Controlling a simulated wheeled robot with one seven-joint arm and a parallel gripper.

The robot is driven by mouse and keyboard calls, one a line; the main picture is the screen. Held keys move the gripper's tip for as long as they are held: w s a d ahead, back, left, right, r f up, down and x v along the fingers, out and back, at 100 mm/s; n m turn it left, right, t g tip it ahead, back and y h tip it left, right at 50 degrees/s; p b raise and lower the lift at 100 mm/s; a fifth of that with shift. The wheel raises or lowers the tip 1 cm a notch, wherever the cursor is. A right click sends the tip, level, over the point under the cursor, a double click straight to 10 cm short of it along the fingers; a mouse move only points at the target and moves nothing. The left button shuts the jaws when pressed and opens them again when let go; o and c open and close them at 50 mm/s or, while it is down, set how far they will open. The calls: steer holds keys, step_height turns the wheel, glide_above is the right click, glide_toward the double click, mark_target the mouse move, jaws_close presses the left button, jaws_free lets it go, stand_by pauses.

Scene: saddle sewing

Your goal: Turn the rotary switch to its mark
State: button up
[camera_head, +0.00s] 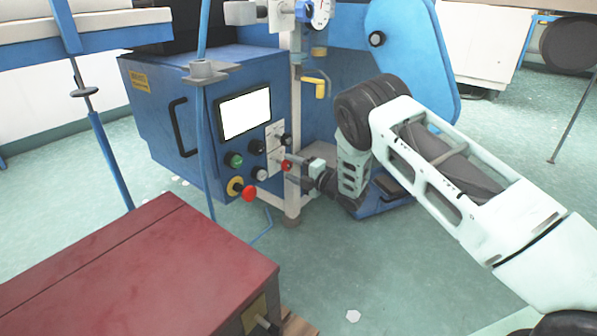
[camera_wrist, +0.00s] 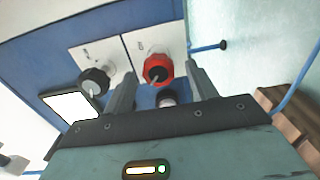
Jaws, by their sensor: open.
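Two rotary switches sit on white plates on the blue machine's front. The red rotary switch (camera_wrist: 158,66) shows between my open gripper's (camera_wrist: 161,72) fingertips in the wrist view; I cannot tell whether they touch it. The black rotary switch (camera_wrist: 93,82) is to its left, outside the fingers. Small dark markings show on both plates, too small to read. In the head view my gripper (camera_head: 293,176) is at the panel, beside the red switch (camera_head: 286,165). The black switch (camera_head: 286,140) is above it.
The blue machine (camera_head: 160,120) also carries a screen (camera_head: 245,114), a green button (camera_head: 234,159) and a red mushroom button (camera_head: 249,193). A grey-topped button (camera_wrist: 167,98) lies between my fingers, nearer the palm. A dark red box (camera_head: 130,260) stands in front.

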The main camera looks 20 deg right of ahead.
steer(key=p+v, duration=0.6)
steer(key=v, duration=1.1)
steer(key=shift+s, duration=0.15)
steer(key=shift+d, duration=0.1)
